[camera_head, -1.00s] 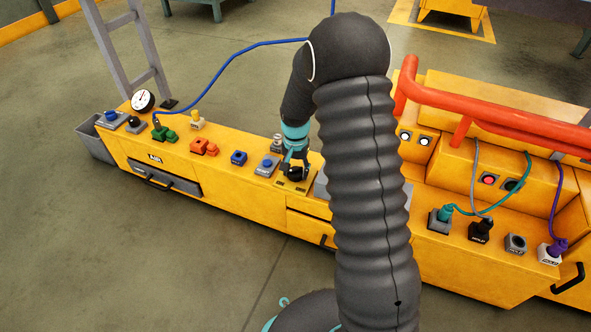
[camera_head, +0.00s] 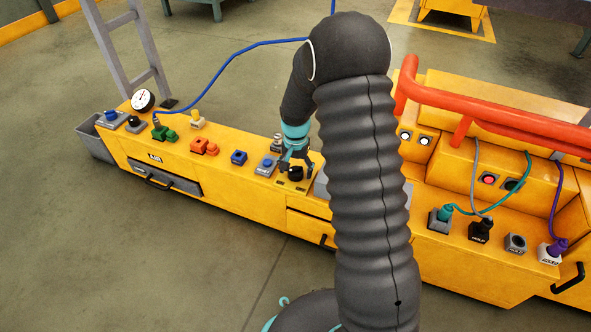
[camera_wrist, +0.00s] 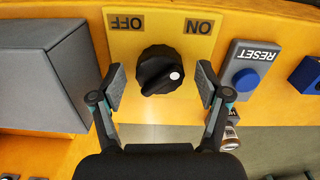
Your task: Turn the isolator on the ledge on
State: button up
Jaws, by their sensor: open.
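The isolator is a black rotary knob (camera_wrist: 158,70) on a yellow plate (camera_wrist: 160,20) marked OFF and ON, upside down in the wrist view. The knob's white dot faces right in that view, on the ON label's side. My gripper (camera_wrist: 160,82) is open, with one finger on each side of the knob and a gap visible at both sides. In the head view the knob (camera_head: 296,173) sits on the yellow ledge (camera_head: 225,178), under my gripper (camera_head: 294,160). The labels are too small to read there.
A grey box (camera_wrist: 38,75) stands close to the left of the plate in the wrist view. A blue RESET button (camera_wrist: 246,79) is close to the right. Several coloured fittings and a dial gauge (camera_head: 143,100) line the ledge. Red pipes (camera_head: 490,105) run at right.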

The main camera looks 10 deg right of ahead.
aim_at(296, 169)
notch_tip(296, 169, up, 12)
dwell(0.5)
jog(key=shift+f, duration=0.1)
jog(key=s+r+n+t+p, duration=0.2)
jog(key=s+r+n+p, duration=0.1)
jog(key=s+r, duration=0.8)
jog(key=s+r+n+t+p, duration=0.3)
jog(key=s+r, duration=0.9)
jog(key=s, duration=0.7)
jog(key=shift+s+r+t+p, duration=0.25)
jog(key=shift+t+p, duration=0.05)
jog(key=shift+p, duration=0.05)
jog(key=shift+c, duration=0.3)
